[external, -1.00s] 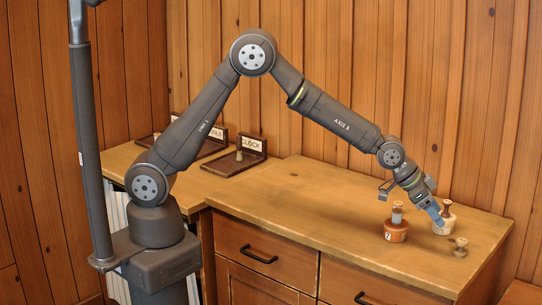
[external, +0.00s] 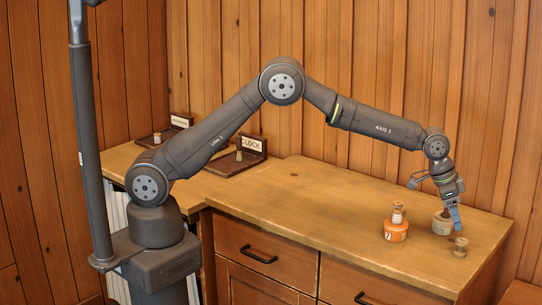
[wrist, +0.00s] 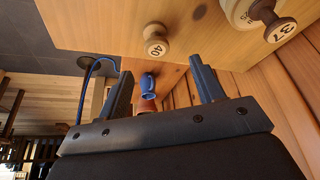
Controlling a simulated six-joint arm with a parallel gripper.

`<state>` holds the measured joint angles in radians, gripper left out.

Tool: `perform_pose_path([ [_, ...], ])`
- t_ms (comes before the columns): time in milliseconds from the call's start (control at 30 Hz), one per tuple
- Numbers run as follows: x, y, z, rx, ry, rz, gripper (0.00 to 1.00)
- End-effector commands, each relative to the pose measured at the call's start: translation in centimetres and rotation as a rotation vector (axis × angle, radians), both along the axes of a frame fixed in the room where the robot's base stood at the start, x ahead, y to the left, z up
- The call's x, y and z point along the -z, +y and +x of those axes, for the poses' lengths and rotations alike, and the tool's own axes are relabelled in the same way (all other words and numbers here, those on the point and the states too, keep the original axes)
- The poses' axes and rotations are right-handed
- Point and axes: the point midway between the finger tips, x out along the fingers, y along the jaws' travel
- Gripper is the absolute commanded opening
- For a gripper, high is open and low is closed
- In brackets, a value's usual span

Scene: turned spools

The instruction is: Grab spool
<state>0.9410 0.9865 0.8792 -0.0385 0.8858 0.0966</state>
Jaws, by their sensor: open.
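A small turned wooden spool (external: 460,248) stands on the counter near its right front corner. The wrist view shows a spool marked 40 (wrist: 156,47) beyond and between the fingertips. Another spool, marked 37 (wrist: 278,24), stands on a cream round pot (external: 441,224) just left of my gripper. An orange pot marked 7 (external: 395,232) carries a pale spool (external: 398,212) further left. My gripper (external: 456,226) is open and points down, above and behind the loose spool. The fingers (wrist: 160,70) are wide apart with nothing held.
A tray with a CLOCK sign (external: 236,163) holding a spool, and another signed tray (external: 170,133), stand at the back left. The wood wall is close behind the pots. The middle of the counter (external: 310,210) is clear. A small blue object (wrist: 147,83) shows in the wrist view.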

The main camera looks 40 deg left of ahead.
Motion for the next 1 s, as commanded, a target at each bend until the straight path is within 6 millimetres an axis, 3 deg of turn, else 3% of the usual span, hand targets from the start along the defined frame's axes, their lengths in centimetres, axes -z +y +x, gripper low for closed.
perform_pose_path([
  [100, 2.0, -0.7, 0.4, 0.0, 0.0, 0.0, 0.61],
  [367, 3.7, -1.3, 0.7, 0.0, 0.0, 0.0, 0.61],
  [700, 7.7, -2.9, 1.2, -0.001, 0.0, -0.001, 0.61],
  [1000, 8.3, -3.1, 1.3, -0.001, 0.0, -0.001, 0.61],
])
